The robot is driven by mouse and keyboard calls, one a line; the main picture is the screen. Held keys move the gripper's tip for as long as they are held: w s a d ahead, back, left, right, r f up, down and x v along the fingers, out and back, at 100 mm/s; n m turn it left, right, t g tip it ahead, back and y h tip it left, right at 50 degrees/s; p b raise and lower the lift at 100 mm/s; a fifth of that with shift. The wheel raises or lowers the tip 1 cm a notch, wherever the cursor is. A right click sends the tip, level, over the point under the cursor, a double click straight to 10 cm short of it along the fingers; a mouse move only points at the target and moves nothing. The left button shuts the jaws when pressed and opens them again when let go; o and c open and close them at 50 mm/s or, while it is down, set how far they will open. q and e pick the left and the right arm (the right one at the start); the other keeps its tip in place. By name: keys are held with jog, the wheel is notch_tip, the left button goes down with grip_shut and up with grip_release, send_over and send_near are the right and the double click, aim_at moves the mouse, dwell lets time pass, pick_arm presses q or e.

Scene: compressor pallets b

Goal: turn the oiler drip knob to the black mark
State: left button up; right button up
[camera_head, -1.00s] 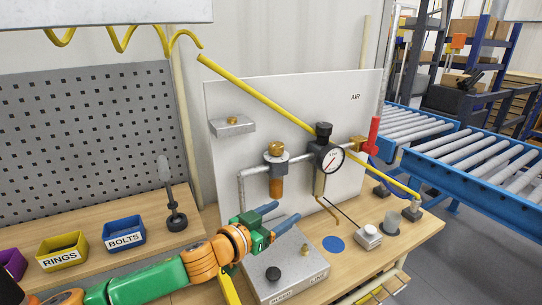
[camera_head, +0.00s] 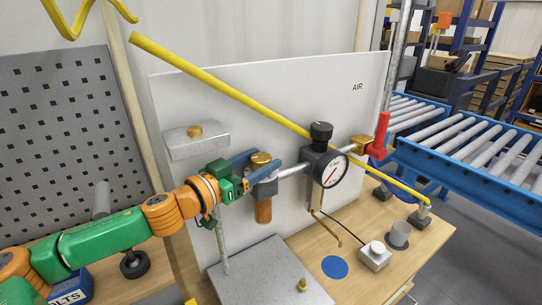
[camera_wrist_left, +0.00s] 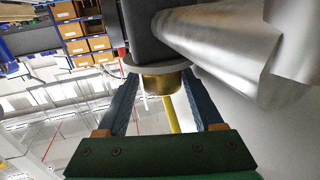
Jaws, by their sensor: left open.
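The oiler hangs on the pipe of the white panel, with a brass drip knob (camera_head: 261,158) on top and an amber bowl (camera_head: 264,211) below. My left gripper (camera_head: 267,162) is at the knob, its blue fingers open, one on the far side and one on the near side. In the left wrist view the brass knob (camera_wrist_left: 163,83) sits between the two fingertips (camera_wrist_left: 168,85), with a visible gap at least on the right; contact is not clear. I cannot make out the black mark. My right gripper is not in view.
A pressure gauge (camera_head: 331,169) with a black-topped regulator (camera_head: 321,133) stands right of the oiler. A red valve handle (camera_head: 381,135) is farther right. A small block with a brass fitting (camera_head: 195,142) is on the panel at left. A grey metal plate (camera_head: 262,275) lies below.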

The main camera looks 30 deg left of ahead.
pick_arm(q)
jog(key=shift+w+a+f, duration=0.2)
jog(key=shift+w, duration=0.25)
jog(key=shift+s+r, duration=0.15)
jog(key=shift+s, duration=0.05)
jog(key=shift+s+r, duration=0.2)
jog(key=shift+s, duration=0.3)
jog(key=shift+s+r, duration=0.15)
jog(key=shift+s, duration=0.3)
jog(key=c, duration=0.4)
jog(key=shift+a, duration=0.15)
jog(key=c, duration=0.7)
grip_shut()
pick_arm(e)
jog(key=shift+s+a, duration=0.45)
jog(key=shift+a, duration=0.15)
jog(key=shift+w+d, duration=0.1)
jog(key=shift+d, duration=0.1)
